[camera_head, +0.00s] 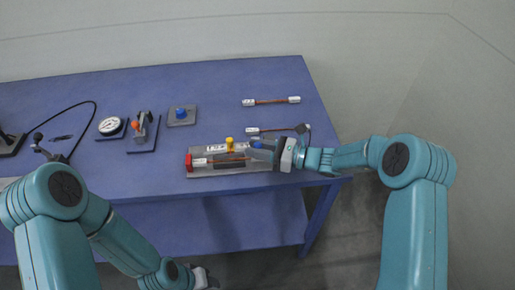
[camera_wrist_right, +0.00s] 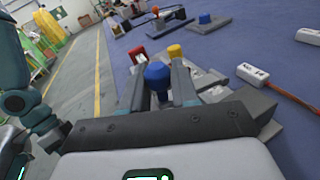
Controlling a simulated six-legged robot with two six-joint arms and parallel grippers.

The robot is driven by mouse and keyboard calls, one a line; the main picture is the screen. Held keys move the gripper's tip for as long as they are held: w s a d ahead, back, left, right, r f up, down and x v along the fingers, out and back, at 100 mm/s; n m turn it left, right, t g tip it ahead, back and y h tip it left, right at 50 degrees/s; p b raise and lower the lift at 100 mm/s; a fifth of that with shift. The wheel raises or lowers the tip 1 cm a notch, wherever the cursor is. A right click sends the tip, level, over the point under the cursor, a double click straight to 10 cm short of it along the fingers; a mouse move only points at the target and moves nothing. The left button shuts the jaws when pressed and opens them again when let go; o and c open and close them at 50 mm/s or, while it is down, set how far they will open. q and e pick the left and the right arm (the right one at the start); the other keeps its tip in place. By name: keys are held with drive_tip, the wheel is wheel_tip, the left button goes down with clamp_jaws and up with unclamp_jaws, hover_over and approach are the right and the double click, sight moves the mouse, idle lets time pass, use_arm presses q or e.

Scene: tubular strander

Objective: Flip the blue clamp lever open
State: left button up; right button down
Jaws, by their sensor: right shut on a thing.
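The clamp fixture is a grey plate (camera_head: 228,174) near the front edge of the blue table. It carries a red part (camera_head: 189,162), a yellow knob (camera_head: 230,143) and, at its right end, the blue clamp lever (camera_head: 257,144). My right gripper (camera_head: 265,147) reaches in from the right and is shut on the blue lever. In the right wrist view the lever's round blue end (camera_wrist_right: 157,76) sits between the two fingers; its lower part is hidden by the gripper. My left gripper (camera_head: 207,281) is low at the bottom, in front of the table, its fingers mostly hidden.
Behind the fixture stand a gauge (camera_head: 109,126), an orange-tipped lever device (camera_head: 141,127) and a blue button on a plate (camera_head: 181,113). Two cable pieces with white ends lie at the right, one farther back (camera_head: 273,101), one nearer (camera_head: 268,131). Table surface between them is clear.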

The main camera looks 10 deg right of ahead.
drive_tip(key=r+m+p, duration=0.1)
drive_tip(key=w+r+m+h+p, duration=0.1)
drive_tip(key=m+p, duration=0.1)
drive_tip(key=shift+w+r+g, duration=0.15)
drive_tip(key=shift+w+g, duration=0.05)
drive_tip(key=shift+g, duration=0.2)
drive_tip(key=shift+w+r+m+g+h+p, duration=0.3)
drive_tip(key=shift+w+m+g+p, duration=0.15)
drive_tip(key=shift+m+p, duration=0.3)
drive_tip(key=shift+w, duration=0.1)
drive_tip(key=c, duration=0.9)
unclamp_jaws()
drive_tip(key=shift+c, duration=0.2)
drive_tip(key=b+v, duration=0.3)
drive_tip(key=v, duration=1.3)
drive_tip(key=shift+d+b, duration=0.2)
drive_tip(key=shift+b, duration=0.2)
